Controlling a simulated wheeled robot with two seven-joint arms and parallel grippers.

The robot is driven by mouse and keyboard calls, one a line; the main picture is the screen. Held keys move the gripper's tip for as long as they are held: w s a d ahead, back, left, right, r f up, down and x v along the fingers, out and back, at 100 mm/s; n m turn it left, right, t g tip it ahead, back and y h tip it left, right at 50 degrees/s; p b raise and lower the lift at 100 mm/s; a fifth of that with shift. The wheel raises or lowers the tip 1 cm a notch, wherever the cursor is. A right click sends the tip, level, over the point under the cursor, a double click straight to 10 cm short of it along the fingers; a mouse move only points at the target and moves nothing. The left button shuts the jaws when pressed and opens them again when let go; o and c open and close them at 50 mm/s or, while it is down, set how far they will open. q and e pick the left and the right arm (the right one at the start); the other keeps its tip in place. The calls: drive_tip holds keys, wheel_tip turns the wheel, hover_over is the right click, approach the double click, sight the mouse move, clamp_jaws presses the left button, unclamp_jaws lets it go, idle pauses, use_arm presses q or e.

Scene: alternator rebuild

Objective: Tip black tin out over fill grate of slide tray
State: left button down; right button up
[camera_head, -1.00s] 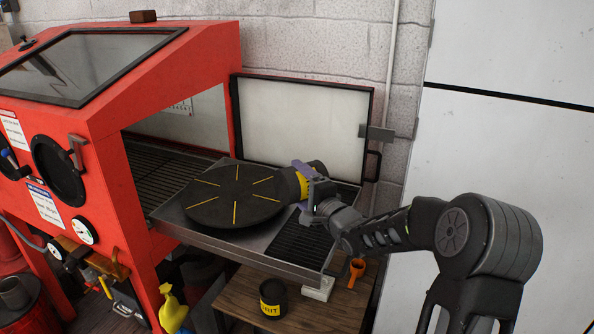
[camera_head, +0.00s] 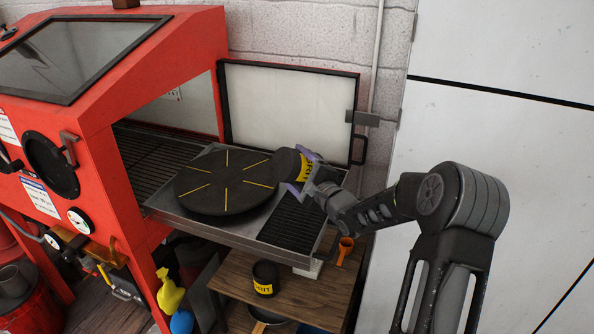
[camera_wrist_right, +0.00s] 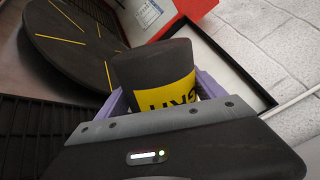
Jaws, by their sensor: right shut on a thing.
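My right gripper (camera_head: 308,172) is shut on a black tin (camera_head: 286,164) with a yellow label. It holds the tin tilted above the back right of the slide tray (camera_head: 222,232), near the turntable's right edge. The wrist view also shows the tin (camera_wrist_right: 152,66) between the purple fingers (camera_wrist_right: 160,96). I cannot see the tin's opening or any contents coming out. The dark slotted fill grate (camera_head: 292,224) is at the tray's right end, in front of the tin. My left gripper is out of view.
A black turntable (camera_head: 222,184) with yellow lines fills the tray's left part. The open cabinet door (camera_head: 290,112) stands behind it. A second labelled black tin (camera_head: 264,274) and an orange scoop (camera_head: 345,248) are on the wooden bench (camera_head: 310,290) below.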

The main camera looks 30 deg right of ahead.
sight(296, 151)
idle(0.5)
drive_tip(key=shift+n+b, duration=0.4)
wheel_tip(296, 151, up, 3)
drive_tip(key=n+b, duration=0.7)
drive_tip(key=n, duration=0.3)
drive_tip(key=shift+f, duration=0.15)
wheel_tip(296, 151, up, 3)
drive_tip(key=n+b, duration=0.4)
drive_tip(key=n, duration=0.5)
drive_tip(key=shift+n+b, duration=0.35)
drive_tip(key=shift+n, duration=0.05)
drive_tip(key=shift+r+n, duration=0.35)
drive_tip(key=shift+n, duration=0.55)
drive_tip(key=shift+r+n, duration=0.35)
drive_tip(key=shift+n, duration=0.35)
